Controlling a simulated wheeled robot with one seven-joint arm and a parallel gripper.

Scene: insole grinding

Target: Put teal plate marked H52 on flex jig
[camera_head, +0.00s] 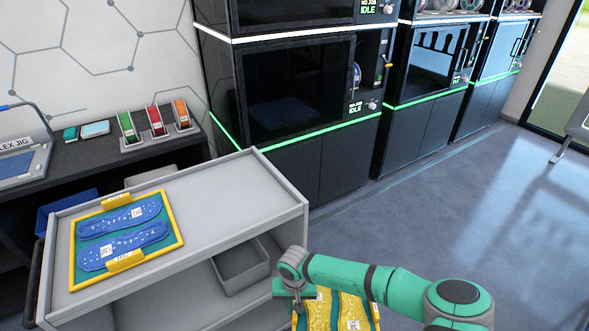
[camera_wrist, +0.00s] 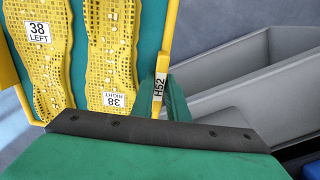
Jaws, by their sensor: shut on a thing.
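The teal plate (camera_wrist: 153,30) marked H52 has a yellow rim and carries two yellow insoles labelled 38 left and 38 right. Its H52 tag (camera_wrist: 159,86) shows in the wrist view. My gripper (camera_head: 297,292) is shut on the plate's rim and holds it beside the cart, at the bottom of the head view. The plate's lower part is cut off there. The flex jig (camera_head: 22,165) is at the far left on the dark bench, partly cut off by the frame. A raised lid or handle bar shows above it.
A grey cart (camera_head: 230,188) stands between my gripper and the bench. On its top lies another yellow-rimmed teal plate (camera_head: 172,232) with blue insoles. A grey bin (camera_head: 240,268) sits on its lower shelf. Colored holders (camera_head: 155,125) stand on the bench.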

